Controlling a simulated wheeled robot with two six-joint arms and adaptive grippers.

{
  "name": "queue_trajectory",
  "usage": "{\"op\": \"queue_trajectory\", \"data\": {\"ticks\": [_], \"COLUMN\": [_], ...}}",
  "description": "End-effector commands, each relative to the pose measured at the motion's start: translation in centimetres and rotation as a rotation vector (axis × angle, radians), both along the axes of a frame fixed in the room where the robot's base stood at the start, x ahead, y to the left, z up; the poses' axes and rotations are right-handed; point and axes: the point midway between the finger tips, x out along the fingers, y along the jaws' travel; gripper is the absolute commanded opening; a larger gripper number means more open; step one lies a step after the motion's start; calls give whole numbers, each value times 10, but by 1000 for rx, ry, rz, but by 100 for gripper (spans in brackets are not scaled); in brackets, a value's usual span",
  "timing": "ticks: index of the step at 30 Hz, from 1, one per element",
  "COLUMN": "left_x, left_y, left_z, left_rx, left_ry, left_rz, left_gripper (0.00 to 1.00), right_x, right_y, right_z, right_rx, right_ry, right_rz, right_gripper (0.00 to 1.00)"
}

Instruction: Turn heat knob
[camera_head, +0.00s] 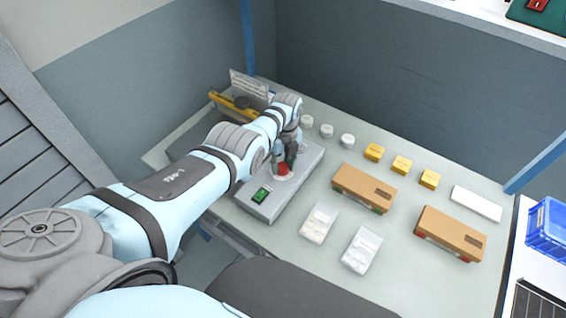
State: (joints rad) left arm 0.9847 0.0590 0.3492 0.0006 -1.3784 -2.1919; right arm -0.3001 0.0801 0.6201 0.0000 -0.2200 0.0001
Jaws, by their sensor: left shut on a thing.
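A grey control box (262,204) sits on the bench, with a green switch (261,195) near its front end. A red knob (283,169) stands on a pale round base on top of the box. My left gripper (284,163) points down from above and is shut on the red knob. Its fingers and wrist partly cover the knob and the far part of the box. My right gripper is not in view.
Right of the box are two brown cartons (364,188), two white packs (319,223), several yellow blocks (401,165) and white round pieces (347,141). A yellow tool (229,103) and sign (249,86) are behind. A blue crate (547,230) is far right.

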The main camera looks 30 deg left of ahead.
Motion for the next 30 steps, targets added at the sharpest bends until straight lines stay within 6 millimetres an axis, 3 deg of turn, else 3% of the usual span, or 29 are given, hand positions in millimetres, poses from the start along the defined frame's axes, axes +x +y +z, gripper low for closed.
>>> {"op": "queue_trajectory", "data": {"ticks": [14, 15, 18, 30], "left_x": [-1, -1, -1, 1], "left_y": [-1, -1, -1, 0], "left_z": [-1, -1, -1, 3], "left_rx": [-1, -1, -2, 0], "left_ry": [3, 3, 2, -1], "left_rz": [-18, -18, -18, -16], "left_gripper": [4, 35, 51, 52], "right_x": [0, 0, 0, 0], "right_y": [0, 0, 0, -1], "right_z": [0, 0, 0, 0], "right_rx": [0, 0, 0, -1], "right_ry": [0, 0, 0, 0], "right_rz": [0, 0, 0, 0], "right_gripper": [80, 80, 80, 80]}}
